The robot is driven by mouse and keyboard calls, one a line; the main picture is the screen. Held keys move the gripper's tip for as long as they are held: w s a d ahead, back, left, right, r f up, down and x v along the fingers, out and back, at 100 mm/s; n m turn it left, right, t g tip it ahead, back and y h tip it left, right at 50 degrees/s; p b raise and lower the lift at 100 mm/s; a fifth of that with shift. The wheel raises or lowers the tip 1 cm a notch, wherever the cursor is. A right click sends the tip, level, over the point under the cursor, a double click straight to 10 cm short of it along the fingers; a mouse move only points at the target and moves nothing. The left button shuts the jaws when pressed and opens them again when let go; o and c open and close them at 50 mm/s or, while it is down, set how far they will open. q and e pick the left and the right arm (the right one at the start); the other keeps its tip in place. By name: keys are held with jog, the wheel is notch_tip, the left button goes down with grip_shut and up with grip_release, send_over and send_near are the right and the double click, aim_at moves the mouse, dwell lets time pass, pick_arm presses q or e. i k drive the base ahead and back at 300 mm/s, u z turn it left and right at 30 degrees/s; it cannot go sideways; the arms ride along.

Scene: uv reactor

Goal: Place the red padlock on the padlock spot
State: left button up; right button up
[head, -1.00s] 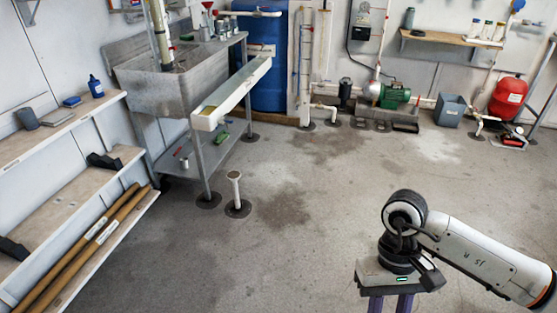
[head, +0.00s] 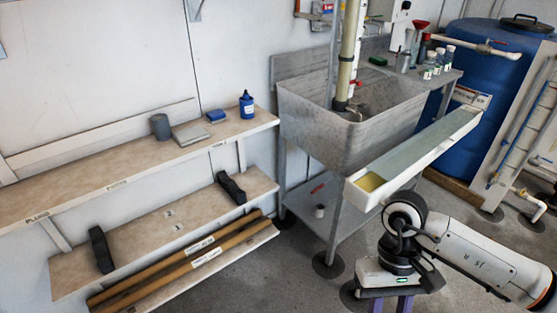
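I cannot make out a red padlock or a marked padlock spot in the head view. A small red item (head: 318,188) lies on the shelf under the sink, too small to identify. My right gripper (head: 390,306) is at the bottom, right of centre, in front of the sink stand. Its two purple fingers are apart, but their tips are cut off by the frame edge. I see nothing between the parts that show. My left gripper is not in view.
A wall shelf (head: 80,185) on the left carries a blue bottle (head: 246,105), a grey cup (head: 160,126) and a blue block (head: 215,116). Lower shelves hold black brackets and brown tubes. A metal sink (head: 320,115), a white trough (head: 430,150) and a blue tank (head: 480,80) stand right.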

aim_at(169, 151)
jog(key=u, duration=0.95)
jog(key=i, duration=0.8)
jog(key=u, duration=0.7)
